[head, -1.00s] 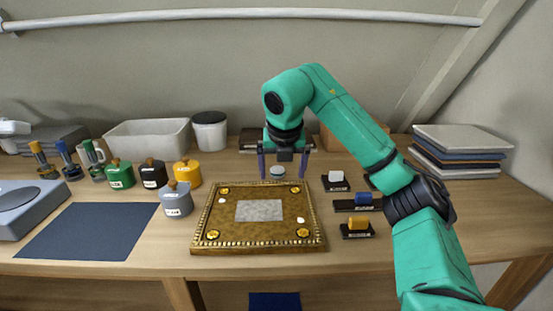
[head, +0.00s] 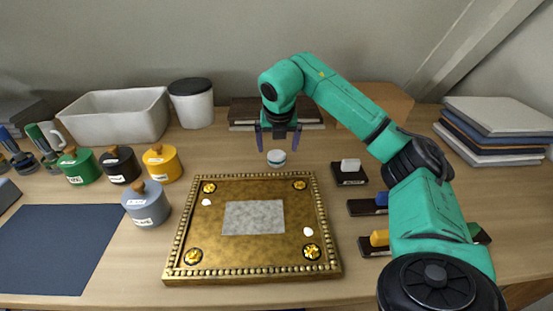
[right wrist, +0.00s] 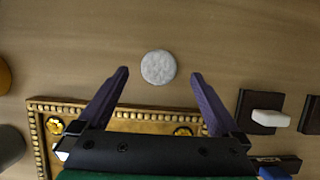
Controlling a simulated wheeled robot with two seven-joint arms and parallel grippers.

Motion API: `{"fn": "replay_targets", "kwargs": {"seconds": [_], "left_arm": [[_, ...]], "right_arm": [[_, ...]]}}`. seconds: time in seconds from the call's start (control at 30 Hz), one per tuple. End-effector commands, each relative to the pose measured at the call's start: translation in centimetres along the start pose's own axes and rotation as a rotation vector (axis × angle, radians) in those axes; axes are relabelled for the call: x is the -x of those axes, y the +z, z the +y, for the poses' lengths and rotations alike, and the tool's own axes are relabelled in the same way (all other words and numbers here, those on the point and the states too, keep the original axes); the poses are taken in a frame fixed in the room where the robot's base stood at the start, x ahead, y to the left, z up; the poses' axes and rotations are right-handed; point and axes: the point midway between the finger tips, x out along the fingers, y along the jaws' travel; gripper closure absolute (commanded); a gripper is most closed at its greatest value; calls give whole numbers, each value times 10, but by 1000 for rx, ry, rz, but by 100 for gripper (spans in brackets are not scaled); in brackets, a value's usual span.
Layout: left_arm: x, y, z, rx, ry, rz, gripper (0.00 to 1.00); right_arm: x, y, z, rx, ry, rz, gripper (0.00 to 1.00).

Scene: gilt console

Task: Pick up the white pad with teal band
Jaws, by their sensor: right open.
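The white pad with teal band (head: 277,158) lies on the wooden table just behind the gilt panel's far edge. In the right wrist view the pad (right wrist: 158,67) shows its round white top, centred between the fingers and a little beyond their tips. My right gripper (head: 279,140) is open and empty, with its fingers pointing down; in the head view it appears just above and behind the pad. The right wrist view shows the two purple fingers (right wrist: 160,80) spread wide, apart from the pad. My left gripper is not in view.
The gilt panel (head: 188,197) lies in front of the pad. Dark blocks with white (head: 349,178), blue and yellow tops stand to the right. Coloured pots (head: 146,206), a grey bin (head: 118,116) and a blue mat (head: 60,245) are to the left. Bare table surrounds the pad.

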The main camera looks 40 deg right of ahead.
Motion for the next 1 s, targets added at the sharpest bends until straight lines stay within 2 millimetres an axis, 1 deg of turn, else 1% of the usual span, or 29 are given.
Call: {"fn": "replay_targets", "kwargs": {"seconds": [0.1, 0.23, 0.3, 0.47, 0.5, 0.57, 0.6, 0.67, 0.7, 0.73, 1.0], "left_arm": [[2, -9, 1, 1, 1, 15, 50], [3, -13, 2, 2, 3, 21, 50], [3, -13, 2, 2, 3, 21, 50], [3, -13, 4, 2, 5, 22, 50], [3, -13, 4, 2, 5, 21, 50], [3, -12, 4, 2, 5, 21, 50], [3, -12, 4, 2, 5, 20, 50], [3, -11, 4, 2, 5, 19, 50], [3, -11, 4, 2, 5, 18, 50], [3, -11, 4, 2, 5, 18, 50], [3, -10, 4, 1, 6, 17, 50]], "right_arm": [[-20, -4, 0, 1, -3, 3, 0], [-44, -5, 1, 0, -1, 3, 0], [-49, -5, 1, 0, 0, 1, 0], [-49, -5, 2, 1, 1, 0, 0], [-49, -5, 2, 1, 1, 0, 8], [-49, -5, 2, 1, 1, 0, 31], [-49, -5, 2, 1, 1, 0, 46], [-49, -5, 2, 1, 1, 0, 69], [-49, -5, 2, 1, 1, 0, 84], [-49, -5, 2, 1, 1, 0, 88], [-47, -4, 2, 0, 1, 0, 88]]}}
